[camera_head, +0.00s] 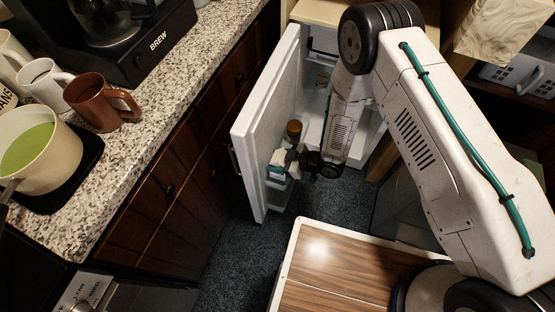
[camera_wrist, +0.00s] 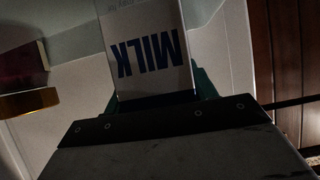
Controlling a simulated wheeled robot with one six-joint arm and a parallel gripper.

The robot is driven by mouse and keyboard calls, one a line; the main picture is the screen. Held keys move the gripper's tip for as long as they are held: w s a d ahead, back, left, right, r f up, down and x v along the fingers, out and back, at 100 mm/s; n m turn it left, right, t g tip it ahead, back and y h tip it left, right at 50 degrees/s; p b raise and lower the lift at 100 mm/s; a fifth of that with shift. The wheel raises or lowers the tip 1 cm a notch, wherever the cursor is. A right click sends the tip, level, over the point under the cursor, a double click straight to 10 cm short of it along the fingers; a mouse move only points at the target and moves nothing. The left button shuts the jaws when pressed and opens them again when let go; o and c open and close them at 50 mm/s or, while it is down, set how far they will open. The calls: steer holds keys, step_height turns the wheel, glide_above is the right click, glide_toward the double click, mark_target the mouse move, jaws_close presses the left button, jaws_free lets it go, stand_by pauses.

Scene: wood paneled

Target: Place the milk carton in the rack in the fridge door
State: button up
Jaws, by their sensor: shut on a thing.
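The milk carton (camera_wrist: 148,45) is white with dark blue "MILK" lettering, upside down in the wrist view. My gripper (camera_wrist: 157,95) is shut on it, with teal fingers at its two sides. In the head view my gripper (camera_head: 297,160) is at the inner side of the open fridge door (camera_head: 265,110), close to the door rack (camera_head: 278,180). The carton is small and partly hidden there. I cannot tell whether it touches the rack.
A brown bottle (camera_head: 294,128) stands at the door beside my gripper. The fridge interior (camera_head: 372,130) is open to the right, partly behind my arm. A granite counter (camera_head: 190,75) with mugs (camera_head: 100,100) and a coffee maker (camera_head: 120,35) is at left. Dark carpet (camera_head: 240,265) is clear below.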

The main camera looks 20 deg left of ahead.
steer(key=o, duration=1.5)
steer(key=shift+r, duration=0.1)
steer(key=v, duration=1.2)
